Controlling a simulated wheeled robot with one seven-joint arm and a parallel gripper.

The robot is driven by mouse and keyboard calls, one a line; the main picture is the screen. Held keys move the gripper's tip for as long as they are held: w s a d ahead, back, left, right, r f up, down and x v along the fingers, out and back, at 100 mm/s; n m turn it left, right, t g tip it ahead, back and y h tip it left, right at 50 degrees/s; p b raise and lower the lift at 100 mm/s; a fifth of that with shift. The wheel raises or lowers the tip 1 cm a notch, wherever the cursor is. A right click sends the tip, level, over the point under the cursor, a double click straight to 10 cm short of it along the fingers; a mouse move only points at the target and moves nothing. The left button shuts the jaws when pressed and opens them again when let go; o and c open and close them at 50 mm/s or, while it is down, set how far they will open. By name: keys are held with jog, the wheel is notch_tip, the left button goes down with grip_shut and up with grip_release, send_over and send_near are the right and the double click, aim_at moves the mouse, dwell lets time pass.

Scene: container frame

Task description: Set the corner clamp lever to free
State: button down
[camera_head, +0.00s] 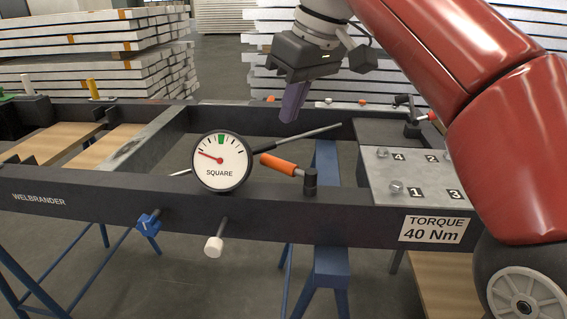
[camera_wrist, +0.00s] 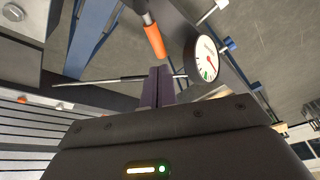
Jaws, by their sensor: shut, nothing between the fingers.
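A lever with an orange handle (camera_head: 279,165) is joined to a dark upright post (camera_head: 310,183) on the front beam, and the handle points left toward the gauge. No label shows which lever is the corner clamp's; a second, red-tipped lever (camera_head: 428,116) stands at the right rear corner. The orange handle also shows in the wrist view (camera_wrist: 154,40), beyond the fingertips. My gripper (camera_head: 291,112) is shut and empty, fingers pointing down, above and behind the orange handle and apart from it. Its fingers (camera_wrist: 157,85) show together in the wrist view.
A blue knob (camera_head: 148,222) and a white knob (camera_head: 214,246) project in front. A numbered bolt plate (camera_head: 418,176) is at right.

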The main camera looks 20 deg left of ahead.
aim_at(275, 166)
jog(key=s+a+t+h+b, duration=0.1)
jog(key=s+t+b, duration=0.15)
jog(key=s, duration=0.35)
jog(key=s+a+t+b, duration=0.1)
jog(key=s+t, duration=0.2)
jog(key=s, duration=0.3)
jog(key=b+x, duration=0.1)
jog(key=x, duration=0.3)
jog(key=w+d+b+x, duration=0.1)
jog(key=x, duration=0.3)
jog(key=w+r+b+x, duration=0.1)
jog(key=x, duration=0.3)
jog(key=shift+d+f, duration=0.1)
jog(key=shift+d, duration=0.25)
jog(key=shift+w+d, duration=0.2)
jog(key=shift+w, duration=0.3)
jog(key=shift+w+d+p, duration=0.1)
jog(key=shift+w+p, duration=0.3)
jog(key=shift+w, duration=0.05)
jog(key=shift+w+f, duration=0.1)
jog(key=shift+w, duration=0.05)
